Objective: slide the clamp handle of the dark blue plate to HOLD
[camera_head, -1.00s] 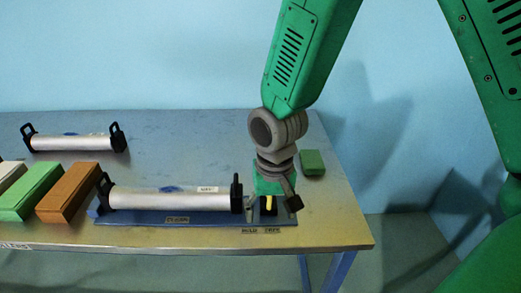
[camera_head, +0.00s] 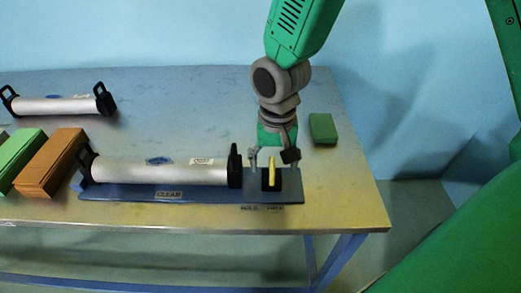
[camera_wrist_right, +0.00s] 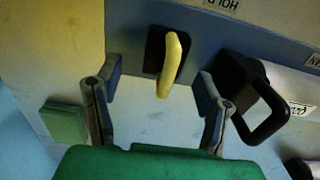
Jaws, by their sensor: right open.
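The dark blue plate (camera_head: 135,192) lies along the table's front edge and bears a silver roll (camera_head: 165,172) between black end brackets. Its yellow clamp handle (camera_head: 271,172) stands upright on a black base at the plate's right end, above the FREE side of the HOLD and FREE label (camera_head: 262,208). My right gripper (camera_head: 271,156) is open just behind the handle, a finger to each side. In the right wrist view the handle (camera_wrist_right: 172,65) shows between and slightly beyond the spread fingertips (camera_wrist_right: 160,78), apart from both. My left gripper is out of view.
A black bracket (camera_wrist_right: 255,95) stands close beside one finger in the right wrist view. A green block (camera_head: 323,128) lies right of my gripper. Orange (camera_head: 50,163) and green (camera_head: 18,158) blocks lie left of the plate. A second roll (camera_head: 55,105) stands at the back left.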

